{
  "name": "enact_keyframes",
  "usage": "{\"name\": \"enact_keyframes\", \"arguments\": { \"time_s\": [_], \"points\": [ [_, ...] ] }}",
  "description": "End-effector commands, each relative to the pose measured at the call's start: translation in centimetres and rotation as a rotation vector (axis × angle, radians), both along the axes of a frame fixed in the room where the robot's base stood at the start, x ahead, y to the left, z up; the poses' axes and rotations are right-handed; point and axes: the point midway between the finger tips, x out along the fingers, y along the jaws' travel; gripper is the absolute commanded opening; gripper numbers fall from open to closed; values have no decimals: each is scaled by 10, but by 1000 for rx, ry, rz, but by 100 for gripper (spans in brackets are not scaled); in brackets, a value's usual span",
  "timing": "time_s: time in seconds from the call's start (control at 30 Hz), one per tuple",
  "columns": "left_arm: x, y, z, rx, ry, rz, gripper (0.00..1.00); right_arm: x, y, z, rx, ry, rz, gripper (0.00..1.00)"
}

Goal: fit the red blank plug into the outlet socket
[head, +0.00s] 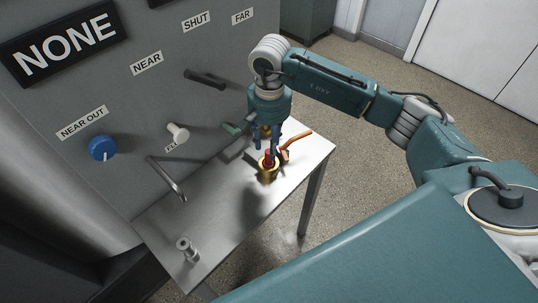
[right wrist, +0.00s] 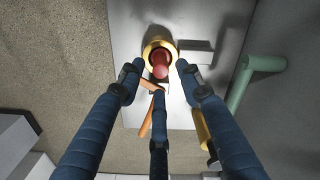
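The red plug (right wrist: 160,66) sits inside a gold ring-shaped socket (right wrist: 151,46) in the right wrist view. In the head view the red plug (head: 268,155) stands in the brass fitting (head: 268,173) on the metal table. How deep it sits cannot be told. My right gripper (head: 270,148) is above it with fingers pointing down around the plug. In the right wrist view the three blue fingers (right wrist: 158,80) are spread, with visible gaps to the plug. My left gripper is not in view.
An orange lever (head: 298,143) is close beside the socket. A green handle (head: 237,128) and a dark handle (head: 205,79) project from the grey panel (head: 120,130). A blue knob (head: 102,148) is further left. A small metal fitting (head: 187,248) stands on the table's near end.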

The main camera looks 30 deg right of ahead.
Motion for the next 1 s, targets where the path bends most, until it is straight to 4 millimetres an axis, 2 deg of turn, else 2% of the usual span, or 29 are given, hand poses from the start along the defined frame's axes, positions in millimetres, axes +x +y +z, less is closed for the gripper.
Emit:
{"name": "enact_keyframes", "arguments": {
  "time_s": [0.03,0.2,0.4,1.0],
  "points": [
    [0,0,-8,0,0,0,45,2,0,9,0,-6,0,35],
    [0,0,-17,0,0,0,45,1,0,42,0,-5,-1,35],
    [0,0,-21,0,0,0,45,1,0,64,1,-1,-1,35],
    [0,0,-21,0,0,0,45,0,0,68,1,1,-1,35]
  ]
}}
